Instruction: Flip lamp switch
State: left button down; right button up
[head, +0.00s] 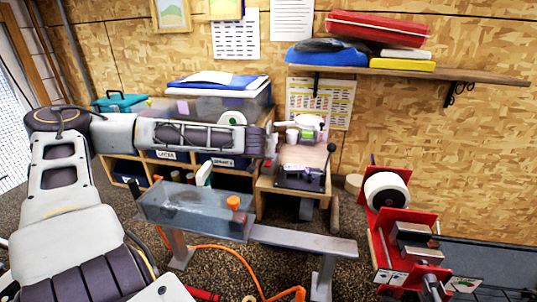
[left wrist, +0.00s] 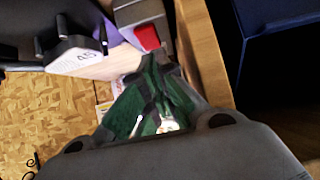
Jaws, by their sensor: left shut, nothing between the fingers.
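My left arm reaches across from the left in the head view. Its gripper (head: 271,146) is shut and empty, at the left edge of a small wooden stand (head: 264,184). A small white and green device (head: 306,126) stands on it just right of the gripper; I cannot tell whether this is the lamp. In the left wrist view, a red block that may be a switch (left wrist: 147,37) sits on a grey box beyond the dark green, finger-like shapes of the gripper (left wrist: 155,75). No contact with it shows. My right gripper is not in view.
A black clamp-like tool (head: 300,176) lies on the stand's front. A grey tank (head: 190,205) stands on a bench in front. A red frame with a white roll (head: 386,190) is at the right. A wall shelf (head: 450,73) hangs above. Orange hose (head: 240,262) crosses the floor.

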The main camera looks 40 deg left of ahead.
pick_arm(q)
jog(key=shift+w+a+f, duration=0.2)
jog(key=shift+w+f, duration=0.2)
jog(key=shift+w, duration=0.05)
jog(key=shift+w, duration=0.1)
dwell(0.4)
jog(key=shift+f, duration=0.1)
jog(key=shift+f+b, duration=0.1)
jog(key=shift+b, duration=0.2)
jog(key=shift+w+a+f+b, duration=0.1)
jog(key=shift+f+b, duration=0.15)
jog(key=shift+b, duration=1.1)
jog(key=shift+f+p, duration=0.15)
jog(key=shift+p, duration=0.2)
